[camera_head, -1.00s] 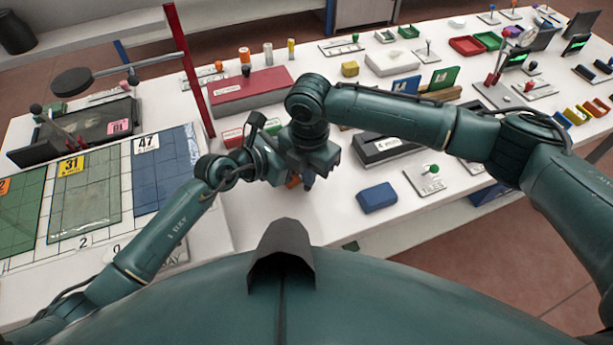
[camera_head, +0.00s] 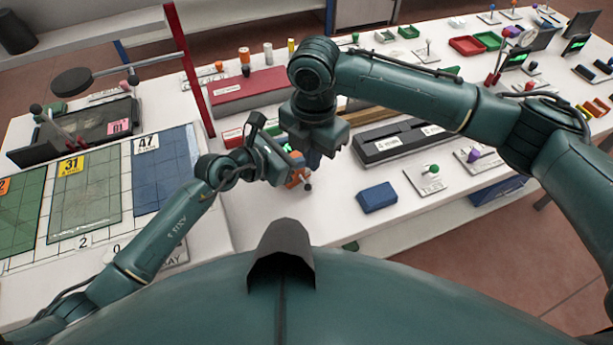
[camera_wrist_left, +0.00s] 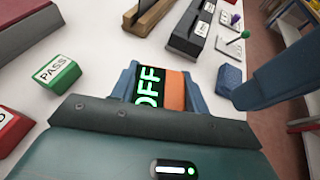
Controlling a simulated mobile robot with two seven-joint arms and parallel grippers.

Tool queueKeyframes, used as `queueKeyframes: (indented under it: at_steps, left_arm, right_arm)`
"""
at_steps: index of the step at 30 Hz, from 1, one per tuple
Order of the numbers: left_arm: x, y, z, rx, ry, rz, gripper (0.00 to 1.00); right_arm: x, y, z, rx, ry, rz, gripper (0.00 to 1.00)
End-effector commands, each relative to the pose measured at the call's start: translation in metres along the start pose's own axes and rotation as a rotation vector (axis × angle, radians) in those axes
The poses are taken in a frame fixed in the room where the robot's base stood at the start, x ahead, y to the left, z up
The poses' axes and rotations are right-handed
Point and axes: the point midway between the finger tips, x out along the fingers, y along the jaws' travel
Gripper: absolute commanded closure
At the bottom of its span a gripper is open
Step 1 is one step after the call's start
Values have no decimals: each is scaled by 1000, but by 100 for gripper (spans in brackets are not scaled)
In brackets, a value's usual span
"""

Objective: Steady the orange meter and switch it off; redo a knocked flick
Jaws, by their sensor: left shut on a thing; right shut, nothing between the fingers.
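The orange meter (camera_head: 297,178) stands at the front of the white table, partly hidden by my grippers. In the left wrist view its orange body (camera_wrist_left: 174,92) and dark screen (camera_wrist_left: 148,88) show, and the screen reads OFF in green. My left gripper (camera_wrist_left: 160,76) is shut on the meter, one finger on each side. A small dark knob (camera_head: 308,187) shows at the meter's right side; its position is unclear. My right gripper (camera_head: 313,158) is shut and empty, above and just behind the meter. In the left wrist view it appears at the right (camera_wrist_left: 268,85), apart from the meter.
A blue block (camera_head: 377,197) lies to the right, before a long dark case (camera_head: 400,142). A green PASS block (camera_wrist_left: 57,76) and a red block (camera_wrist_left: 10,128) lie left of the meter. Glass sheets (camera_head: 88,193) cover the left side.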

Motion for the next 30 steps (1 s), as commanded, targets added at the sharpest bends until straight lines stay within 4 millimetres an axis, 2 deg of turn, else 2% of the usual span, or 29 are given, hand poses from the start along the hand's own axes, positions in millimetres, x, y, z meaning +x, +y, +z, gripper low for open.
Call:
queueKeyframes:
  at_steps: [11,12,20,30]
  left_arm:
    - [0,0,0,-1,0,-1,84]
    - [0,0,0,-1,1,-1,51]
    - [0,0,0,0,0,0,30]
    - [-6,1,-1,0,1,1,29]
  right_arm:
    - [-6,-1,0,0,1,0,100]
    - [-6,-1,0,0,0,0,100]
    - [-6,-1,0,0,0,0,100]
    - [-6,-1,0,0,0,0,100]
